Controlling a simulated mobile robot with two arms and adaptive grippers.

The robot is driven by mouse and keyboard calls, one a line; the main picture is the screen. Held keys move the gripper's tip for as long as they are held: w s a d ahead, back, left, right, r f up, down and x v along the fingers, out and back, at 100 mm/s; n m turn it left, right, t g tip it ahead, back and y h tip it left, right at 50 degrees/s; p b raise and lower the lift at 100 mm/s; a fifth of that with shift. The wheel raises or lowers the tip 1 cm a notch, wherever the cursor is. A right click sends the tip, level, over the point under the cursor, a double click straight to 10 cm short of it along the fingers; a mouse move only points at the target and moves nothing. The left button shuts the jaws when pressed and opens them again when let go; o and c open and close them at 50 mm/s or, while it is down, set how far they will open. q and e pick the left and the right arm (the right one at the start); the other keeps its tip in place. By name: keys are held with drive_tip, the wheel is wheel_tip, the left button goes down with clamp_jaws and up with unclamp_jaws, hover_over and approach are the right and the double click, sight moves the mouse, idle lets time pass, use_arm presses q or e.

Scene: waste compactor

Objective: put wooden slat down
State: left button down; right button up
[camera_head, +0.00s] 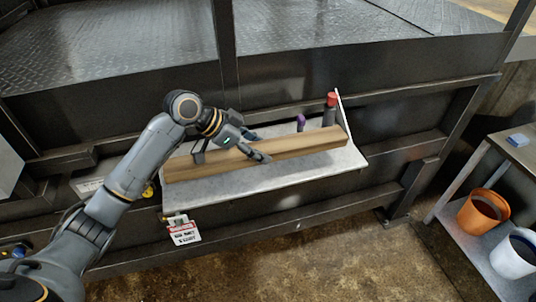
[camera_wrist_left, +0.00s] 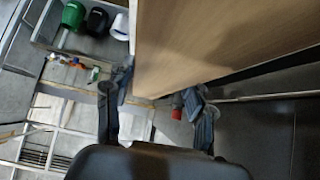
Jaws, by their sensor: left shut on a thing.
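The wooden slat (camera_head: 305,143), a long light-brown beam, lies lengthwise over the pale grey shelf (camera_head: 240,185) on the front of the dark metal machine. My left gripper (camera_head: 257,146) is shut on the slat near its middle. In the left wrist view the slat (camera_wrist_left: 220,40) fills the upper right and the two fingers of my left gripper (camera_wrist_left: 158,110) show beside it. I cannot tell whether the slat touches the shelf or hangs just above it. My right gripper is not in view.
A red-capped dark bottle (camera_head: 330,108) and a purple-topped item (camera_head: 301,122) stand at the shelf's back right. A red-and-white tag (camera_head: 184,232) hangs from its front left. At right, a side table (camera_head: 515,150) holds an orange bucket (camera_head: 483,212) and a white bucket (camera_head: 514,254) on its lower level.

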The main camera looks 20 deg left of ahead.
use_arm(q)
drive_tip(key=x, duration=0.2)
drive_tip(key=shift+w+d+f+p, duration=0.15)
drive_tip(key=shift+f+p, duration=0.15)
drive_tip(key=shift+w+d+f, duration=0.1)
drive_tip(key=shift+d+f, duration=0.15)
wheel_tip(320, 180, down, 3)
drive_tip(key=shift+w+d+f+p, duration=0.1)
drive_tip(key=shift+w+p, duration=0.05)
drive_tip(key=shift+p, duration=1.1)
drive_tip(key=shift+f, duration=0.15)
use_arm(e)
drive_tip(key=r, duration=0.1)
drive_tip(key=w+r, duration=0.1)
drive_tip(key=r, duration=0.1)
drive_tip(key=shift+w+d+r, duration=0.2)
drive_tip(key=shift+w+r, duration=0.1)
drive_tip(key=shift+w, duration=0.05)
use_arm(q)
drive_tip(key=c, duration=0.6)
unclamp_jaws()
drive_tip(key=shift+f, duration=0.1)
drive_tip(key=shift+o, duration=0.6)
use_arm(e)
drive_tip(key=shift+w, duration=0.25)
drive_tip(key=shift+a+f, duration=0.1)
